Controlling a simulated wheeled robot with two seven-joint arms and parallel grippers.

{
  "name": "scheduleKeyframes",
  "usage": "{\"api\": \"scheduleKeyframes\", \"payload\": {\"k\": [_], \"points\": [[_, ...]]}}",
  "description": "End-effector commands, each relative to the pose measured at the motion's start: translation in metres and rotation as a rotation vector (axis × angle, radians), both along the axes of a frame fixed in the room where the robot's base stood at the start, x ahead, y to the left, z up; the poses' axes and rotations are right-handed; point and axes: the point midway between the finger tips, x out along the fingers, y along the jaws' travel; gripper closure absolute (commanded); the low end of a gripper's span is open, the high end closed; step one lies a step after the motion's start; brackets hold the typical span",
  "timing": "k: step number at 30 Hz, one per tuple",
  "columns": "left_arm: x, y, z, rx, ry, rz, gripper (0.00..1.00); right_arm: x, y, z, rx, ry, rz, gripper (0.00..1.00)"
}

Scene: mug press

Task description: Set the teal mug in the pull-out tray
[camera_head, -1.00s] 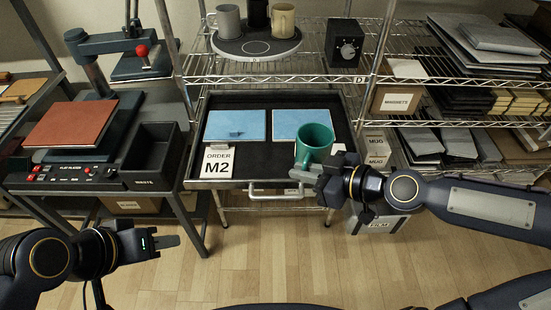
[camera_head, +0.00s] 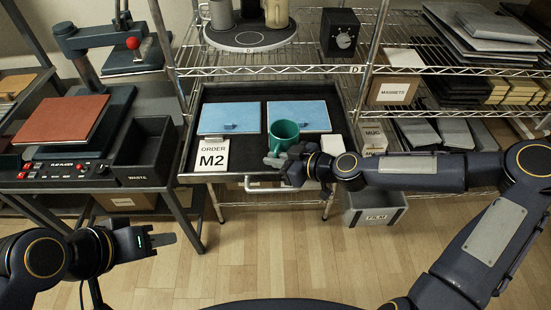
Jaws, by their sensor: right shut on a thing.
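The teal mug (camera_head: 284,134) is at the right part of the pull-out tray (camera_head: 185,160), in front of the right blue pad. It looks upright, and I cannot tell whether its base touches the tray floor. My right gripper (camera_head: 283,161) is shut on the mug at its near side, and its fingers hide the mug's lower part. My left gripper (camera_head: 162,240) is at the lower left, away from the tray and holding nothing visible.
Two blue pads (camera_head: 228,118) and an order card M2 (camera_head: 212,155) lie in the tray. The round stand (camera_head: 250,38) with mugs is on the shelf above. The flat press (camera_head: 65,125) and waste bin (camera_head: 149,150) stand left. A film box (camera_head: 374,208) is below right.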

Motion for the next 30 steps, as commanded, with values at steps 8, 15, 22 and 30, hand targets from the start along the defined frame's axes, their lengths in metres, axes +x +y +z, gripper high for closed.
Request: {"api": "scheduleKeyframes", "payload": {"k": [8, 15, 22, 30], "points": [[0.0, 0.0, 0.0012, 0.0, 0.0, 0.0, 0.64, 0.0002, 0.0, -0.0049, -0.001, -0.004, 0.001, 1.0], [0.0, 0.0, -0.0022, 0.0, 0.0, 0.0, 0.64, -0.0002, -0.0001, -0.0077, -0.002, -0.002, 0.001, 0.84], [0.0, 0.0, -0.002, 0.0, 0.0, 0.0, 0.64, -0.0001, -0.0002, -0.0076, -0.001, -0.002, 0.0, 0.69], [0.0001, 0.0001, 0.0002, 0.0, 0.0, 0.0, 0.64, -0.0019, -0.0051, -0.0034, -0.001, -0.003, -0.003, 0.69]]}}
